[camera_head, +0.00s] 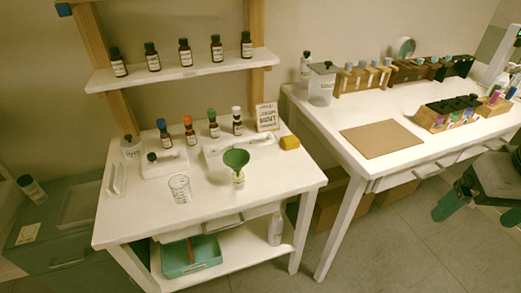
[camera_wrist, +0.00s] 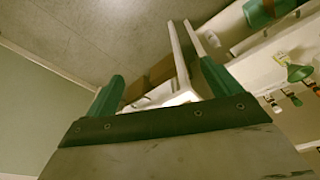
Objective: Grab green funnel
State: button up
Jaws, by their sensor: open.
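The green funnel (camera_head: 236,158) sits upright in the mouth of a small labelled bottle (camera_head: 239,181) near the front of the white left table (camera_head: 205,210). In the wrist view the funnel (camera_wrist: 299,73) appears upside down at the right edge. My gripper (camera_head: 475,214) is at the far right of the head view, in front of the right-hand table and well away from the funnel. In the wrist view my gripper's (camera_wrist: 162,72) two green fingers are spread apart with nothing between them.
A shelf (camera_head: 185,72) with bottles hangs above. The right table (camera_head: 320,120) lies between my gripper and the left table.

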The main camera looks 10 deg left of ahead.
jog(key=w+a+f+n+t, duration=0.1)
jog(key=w+a+f+t, duration=0.1)
jog(key=w+a, duration=0.35)
jog(key=w+a+f+n+t, duration=0.1)
jog(key=w+a+f+n, duration=0.1)
jog(key=w, duration=0.6)
jog(key=n+t+y, duration=0.3)
jog(key=n+y, duration=0.4)
jog(key=y, duration=0.4)
send_near(232, 157)
jog(key=x, duration=0.9)
jog(key=shift+w+a, duration=0.1)
jog(key=shift+a, duration=0.05)
jog(key=c, duration=1)
